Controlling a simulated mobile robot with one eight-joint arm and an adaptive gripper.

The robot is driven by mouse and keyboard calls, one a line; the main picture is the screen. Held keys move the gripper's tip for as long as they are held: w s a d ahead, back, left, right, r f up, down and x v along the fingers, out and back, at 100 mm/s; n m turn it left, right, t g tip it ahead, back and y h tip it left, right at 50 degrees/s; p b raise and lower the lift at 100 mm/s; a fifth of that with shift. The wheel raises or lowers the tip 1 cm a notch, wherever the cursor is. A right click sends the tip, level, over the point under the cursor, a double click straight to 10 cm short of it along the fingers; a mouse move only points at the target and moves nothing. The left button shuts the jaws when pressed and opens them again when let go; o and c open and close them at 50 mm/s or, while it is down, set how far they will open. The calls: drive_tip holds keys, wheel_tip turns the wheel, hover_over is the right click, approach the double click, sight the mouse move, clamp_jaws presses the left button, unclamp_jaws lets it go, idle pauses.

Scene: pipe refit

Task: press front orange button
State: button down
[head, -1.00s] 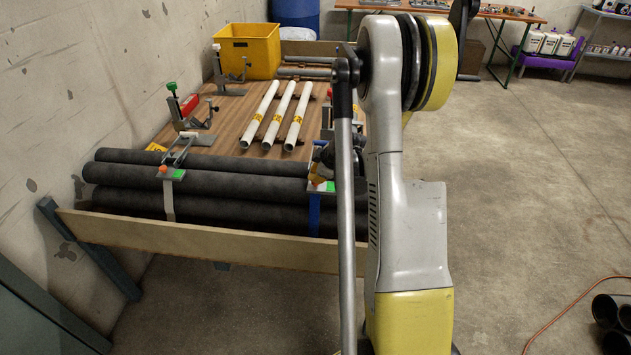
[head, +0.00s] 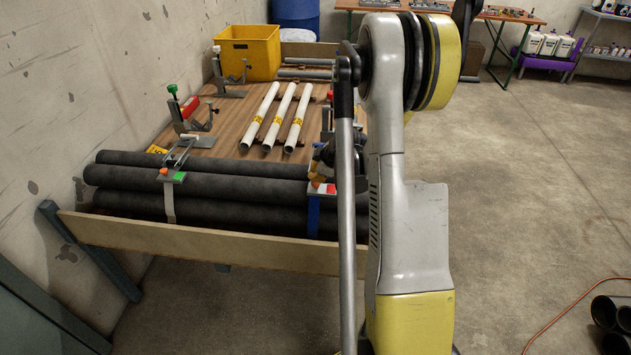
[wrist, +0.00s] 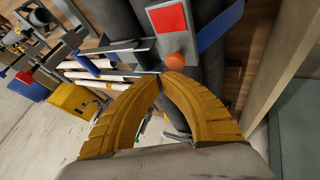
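An orange button (wrist: 175,62) sits beside a red panel (wrist: 169,19) on a clamp with a blue strap (wrist: 218,27) in the wrist view. The same orange button (head: 316,183) and red panel (head: 328,189) show in the head view, at the right end of the dark pipes. My gripper (wrist: 165,76) has its yellow fingers shut and empty, with the tips right at the button's edge. I cannot tell whether they touch it. In the head view my gripper (head: 321,160) is mostly hidden behind my arm.
Another clamp with an orange button (head: 164,171) and a green panel (head: 175,177) holds the left part of the dark pipes (head: 235,187). White pipes (head: 277,117) and a yellow crate (head: 249,52) are farther back on the table. A wooden board (head: 200,242) edges the front.

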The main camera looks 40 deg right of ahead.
drive_tip(key=shift+r, duration=0.1)
drive_tip(key=shift+r+p, duration=1.65)
drive_tip(key=shift+r, duration=0.9)
drive_tip(key=s+a+r+m, duration=0.1)
drive_tip(key=s+a+r, duration=0.1)
drive_tip(key=a+r, duration=0.6)
drive_tip(key=s+a+r+m, duration=0.2)
drive_tip(key=a+r, duration=0.3)
drive_tip(key=a, duration=0.6)
drive_tip(key=s+a+r+m, duration=0.2)
drive_tip(key=s+a, duration=0.6)
drive_tip(key=s+a+r+m+y, duration=0.1)
drive_tip(key=s+a+r+m, duration=0.1)
drive_tip(key=s+a, duration=0.6)
drive_tip(key=shift+s, duration=0.55)
